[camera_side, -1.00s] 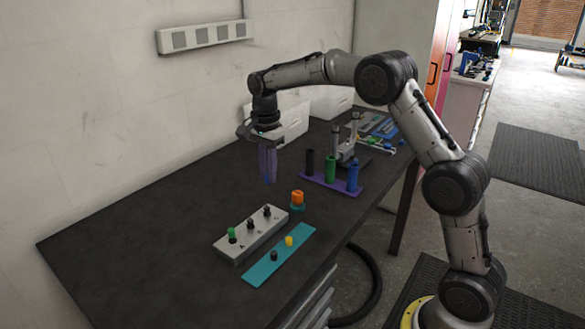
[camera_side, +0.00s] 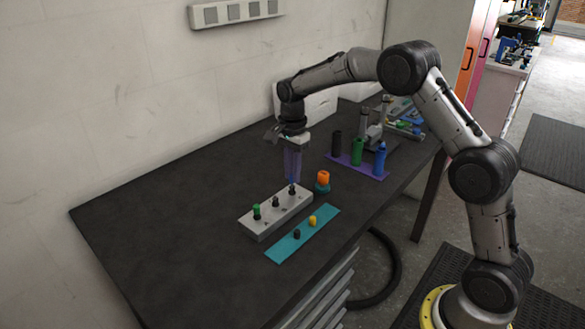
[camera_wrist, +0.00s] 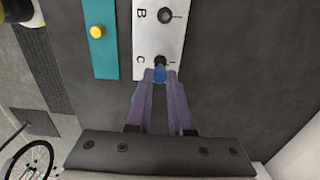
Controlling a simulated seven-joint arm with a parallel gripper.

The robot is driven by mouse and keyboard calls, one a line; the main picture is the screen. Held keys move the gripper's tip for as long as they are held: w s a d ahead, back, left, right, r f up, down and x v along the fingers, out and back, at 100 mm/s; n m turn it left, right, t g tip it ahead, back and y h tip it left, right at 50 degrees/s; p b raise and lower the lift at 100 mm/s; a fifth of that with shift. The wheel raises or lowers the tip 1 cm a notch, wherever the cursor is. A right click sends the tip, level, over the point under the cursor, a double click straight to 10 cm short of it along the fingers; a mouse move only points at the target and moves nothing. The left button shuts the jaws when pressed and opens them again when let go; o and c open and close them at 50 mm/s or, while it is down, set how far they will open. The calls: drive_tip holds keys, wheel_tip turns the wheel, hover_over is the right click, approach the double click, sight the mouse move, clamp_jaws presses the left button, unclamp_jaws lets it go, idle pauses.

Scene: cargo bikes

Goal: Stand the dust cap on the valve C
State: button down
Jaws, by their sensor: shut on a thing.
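My gripper (camera_side: 292,179) is shut on a small blue dust cap (camera_wrist: 159,75), which shows between the purple fingertips (camera_wrist: 160,77) in the wrist view. The light grey valve block (camera_side: 262,226) carries three dark valves in a row. Valve C (camera_wrist: 161,61) is at the block's end, right by the blue cap. In the side view valve C (camera_side: 292,190) is just below my fingertips. I cannot tell whether cap and valve touch. Valve B (camera_wrist: 165,15) is bare. A green cap (camera_side: 256,210) stands on the valve at the other end.
A teal strip (camera_side: 287,246) beside the block bears a yellow cap (camera_side: 312,220) and a black one (camera_side: 297,234). A purple holder (camera_side: 355,168) with black, green and blue cylinders is farther back. The table's left is clear.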

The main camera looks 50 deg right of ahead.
drive_tip(key=shift+f, duration=0.95)
idle(1.5)
drive_tip(key=c, duration=0.7)
unclamp_jaws()
